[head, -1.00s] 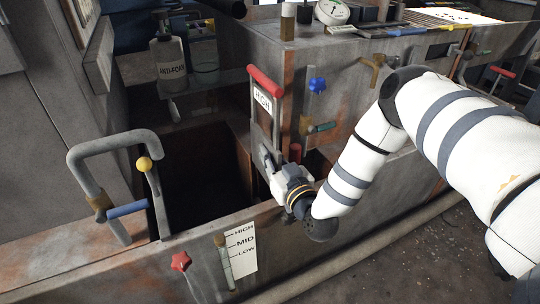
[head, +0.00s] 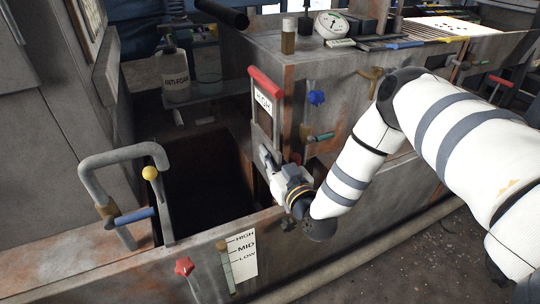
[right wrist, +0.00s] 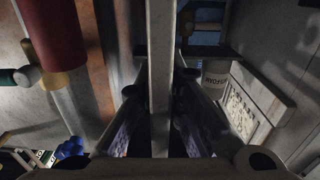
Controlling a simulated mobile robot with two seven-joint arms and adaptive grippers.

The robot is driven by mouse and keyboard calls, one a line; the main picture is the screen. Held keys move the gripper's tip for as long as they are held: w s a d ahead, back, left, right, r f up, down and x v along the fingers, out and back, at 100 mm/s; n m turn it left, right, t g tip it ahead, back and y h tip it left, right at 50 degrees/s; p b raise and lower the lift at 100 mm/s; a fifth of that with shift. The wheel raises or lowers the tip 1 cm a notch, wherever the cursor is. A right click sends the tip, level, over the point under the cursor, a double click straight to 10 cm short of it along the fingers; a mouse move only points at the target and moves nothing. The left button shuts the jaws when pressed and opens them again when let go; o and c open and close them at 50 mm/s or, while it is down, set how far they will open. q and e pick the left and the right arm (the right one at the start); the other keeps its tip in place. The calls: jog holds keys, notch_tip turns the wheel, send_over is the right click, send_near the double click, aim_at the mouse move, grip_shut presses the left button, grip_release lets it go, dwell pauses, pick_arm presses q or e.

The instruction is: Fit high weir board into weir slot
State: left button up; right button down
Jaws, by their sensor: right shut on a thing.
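The high weir board (head: 277,120) is a grey plate with a red bar handle and a white HIGH label. It stands roughly upright at the right side of a dark tank opening (head: 205,185). My right gripper (head: 268,160) is shut on its lower part. In the right wrist view, a pale upright edge (right wrist: 160,75) lies between the fingers, probably the board's. The board's lower end is hidden behind the gripper and front wall. I cannot make out the weir slot or whether the board touches it. My left gripper is not in view.
A bent grey pipe handle (head: 120,155) stands left of the opening. A level scale (head: 243,256) and red star knob (head: 184,266) are on the front wall. A blue knob (head: 317,97) sits right of the board. An ANTI-FOAM bottle (head: 177,78) stands behind.

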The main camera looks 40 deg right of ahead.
jog(key=shift+p, duration=0.6)
dwell(0.8)
dwell(0.4)
jog(key=shift+f+b, duration=0.3)
jog(key=shift+f, duration=0.05)
jog(key=shift+f+b, duration=0.9)
jog(key=shift+f, duration=0.6)
jog(key=c, duration=1.7)
grip_release()
jog(key=shift+o, duration=0.2)
jog(key=shift+f, duration=0.1)
jog(key=v, duration=1.2)
